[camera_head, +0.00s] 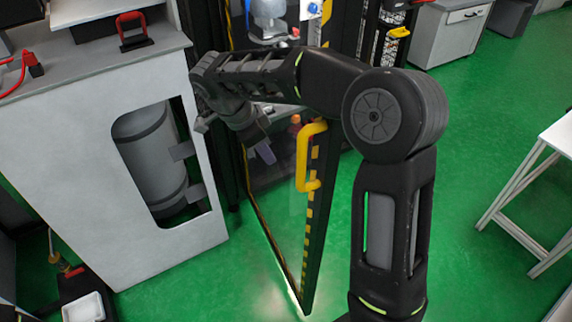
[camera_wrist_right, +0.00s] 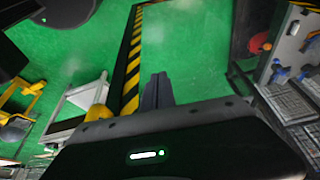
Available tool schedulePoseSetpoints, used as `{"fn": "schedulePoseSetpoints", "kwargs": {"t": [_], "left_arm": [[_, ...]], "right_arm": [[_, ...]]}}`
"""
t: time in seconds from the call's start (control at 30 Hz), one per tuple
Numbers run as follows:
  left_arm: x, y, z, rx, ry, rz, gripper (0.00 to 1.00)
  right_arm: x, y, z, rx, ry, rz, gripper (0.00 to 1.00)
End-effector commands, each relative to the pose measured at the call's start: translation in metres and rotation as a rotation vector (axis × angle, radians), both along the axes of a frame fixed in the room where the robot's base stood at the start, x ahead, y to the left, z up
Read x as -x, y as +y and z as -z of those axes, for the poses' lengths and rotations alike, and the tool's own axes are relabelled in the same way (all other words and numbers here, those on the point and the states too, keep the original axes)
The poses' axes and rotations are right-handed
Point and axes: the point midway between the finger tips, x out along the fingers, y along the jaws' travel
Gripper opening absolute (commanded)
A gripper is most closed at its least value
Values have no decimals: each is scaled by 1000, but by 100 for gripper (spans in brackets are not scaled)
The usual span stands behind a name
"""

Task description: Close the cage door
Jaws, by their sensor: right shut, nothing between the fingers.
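The cage door (camera_head: 314,215) stands open and juts out towards me. It is a clear panel in a dark frame with yellow-and-black stripes. Its yellow handle (camera_head: 306,160) is on the free edge. My right arm reaches over the door's top area. My right gripper (camera_head: 264,152) points down, left of the handle, in front of the clear panel in the picture. In the right wrist view its fingers (camera_wrist_right: 156,90) are shut and empty beside the striped door frame (camera_wrist_right: 132,60), with the yellow handle (camera_wrist_right: 98,112) to the left. Contact with the door cannot be told. My left gripper is out of view.
A grey cabinet (camera_head: 80,170) with a cylinder (camera_head: 150,150) inside stands left of the cage. A white table (camera_head: 555,140) stands at the right. Green floor (camera_head: 470,120) is clear between the door and that table.

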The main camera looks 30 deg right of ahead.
Motion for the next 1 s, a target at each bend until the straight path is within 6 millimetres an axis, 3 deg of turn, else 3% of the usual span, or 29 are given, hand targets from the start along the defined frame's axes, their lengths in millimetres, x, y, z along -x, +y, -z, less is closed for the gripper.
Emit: {"fn": "schedulePoseSetpoints", "kwargs": {"t": [0.03, 0.1, 0.2, 0.4, 1.0], "left_arm": [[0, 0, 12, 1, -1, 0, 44], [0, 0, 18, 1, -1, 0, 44], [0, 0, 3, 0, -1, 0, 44], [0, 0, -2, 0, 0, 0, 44], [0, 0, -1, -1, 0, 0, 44]], "right_arm": [[1, -5, 17, -1, 2, 4, 0], [2, -10, 29, 0, 3, 3, 0], [4, -26, 19, 0, 0, 6, 0], [7, -45, 21, 0, -1, 2, 0], [9, -56, 23, 0, -2, -21, 0]]}}
